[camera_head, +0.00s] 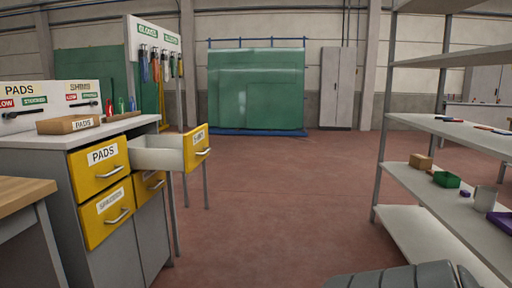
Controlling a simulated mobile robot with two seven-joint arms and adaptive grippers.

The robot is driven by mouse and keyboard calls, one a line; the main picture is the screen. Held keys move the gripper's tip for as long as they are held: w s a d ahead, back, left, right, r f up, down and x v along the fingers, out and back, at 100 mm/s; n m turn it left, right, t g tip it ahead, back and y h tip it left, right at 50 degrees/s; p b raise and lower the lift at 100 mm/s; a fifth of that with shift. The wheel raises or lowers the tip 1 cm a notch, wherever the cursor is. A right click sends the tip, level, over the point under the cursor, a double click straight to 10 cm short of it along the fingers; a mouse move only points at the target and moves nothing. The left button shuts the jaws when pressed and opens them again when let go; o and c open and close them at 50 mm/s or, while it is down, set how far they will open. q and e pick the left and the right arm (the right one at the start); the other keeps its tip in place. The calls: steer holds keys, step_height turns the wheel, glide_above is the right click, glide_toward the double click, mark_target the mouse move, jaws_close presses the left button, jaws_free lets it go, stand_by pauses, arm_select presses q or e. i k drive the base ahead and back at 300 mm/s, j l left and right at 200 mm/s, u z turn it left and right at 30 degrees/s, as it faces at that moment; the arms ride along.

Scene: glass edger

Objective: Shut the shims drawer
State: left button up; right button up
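The shims drawer (197,147) is the upper right drawer of the grey cabinet (140,215) at the left. It is pulled well out to the right, and its pale side wall and part of its interior show. Its yellow front carries a small white label, hard to read at this angle, and a metal bar handle (203,152). The pads drawer (100,168) to its left, the drawer below that and the lower right drawer (150,184) look shut. Neither of my grippers is in view.
A wooden bench (22,192) stands at the near left. A shelf rack (420,228) with small items stands at the right. The red floor (275,200) between is clear.

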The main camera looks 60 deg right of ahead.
mark_target(175, 153)
steer(key=z, duration=1.55)
steer(key=i+l+u, duration=0.1)
steer(key=i+l, duration=0.4)
steer(key=i+l+u, duration=0.15)
steer(key=i+l, duration=0.3)
steer(key=l, duration=0.15)
